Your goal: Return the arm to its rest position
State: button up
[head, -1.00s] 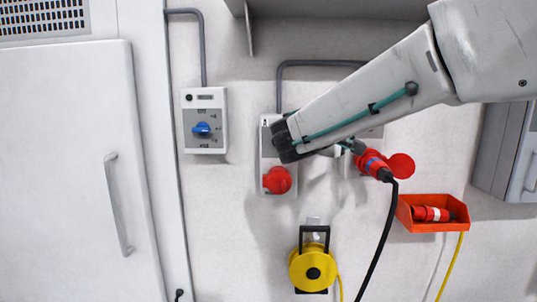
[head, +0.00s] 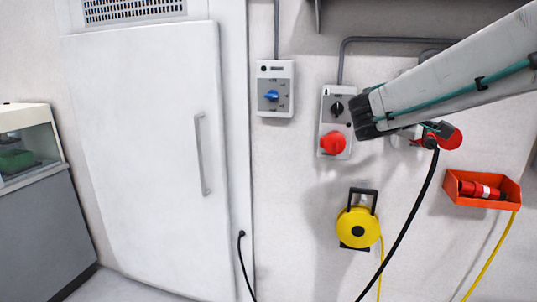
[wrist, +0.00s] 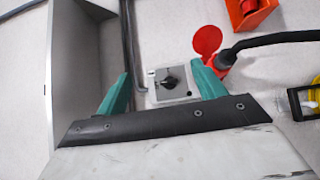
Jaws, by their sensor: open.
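My gripper (wrist: 161,72) shows in the wrist view as two teal fingers spread apart with nothing held between them. A grey socket box with a black rotary knob (wrist: 170,78) lies beyond the gap. A red plug (wrist: 222,62) with a black cable is beside the right finger; I cannot tell whether they touch. In the head view my arm reaches in from the upper right and hides my fingers and most of the socket box. The red plug (head: 430,138) shows just below the arm, its black cable hanging down.
A switch box with a red knob (head: 333,143) is left of my wrist. A blue-knob box (head: 273,97), yellow cable reel (head: 357,229) and orange-red bin (head: 452,187) are also on the wall. A white door (head: 150,150) and grey cabinet (head: 40,230) stand left.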

jog(key=s+f+m+g+y, duration=0.2)
jog(key=s+f+g+y, duration=0.55)
jog(key=s+f, duration=0.9)
jog(key=s+a+f+m+y, duration=0.2)
jog(key=s+a+y, duration=0.2)
jog(key=s, duration=0.4)
jog(key=s+a+f+m+y, duration=0.1)
jog(key=s+a+y, duration=0.3)
jog(key=s, duration=0.4)
jog(key=shift+a+f+m, duration=0.4)
jog(key=shift+a+f, duration=0.3)
jog(key=shift+a, duration=0.15)
jog(key=shift+y, duration=0.25)
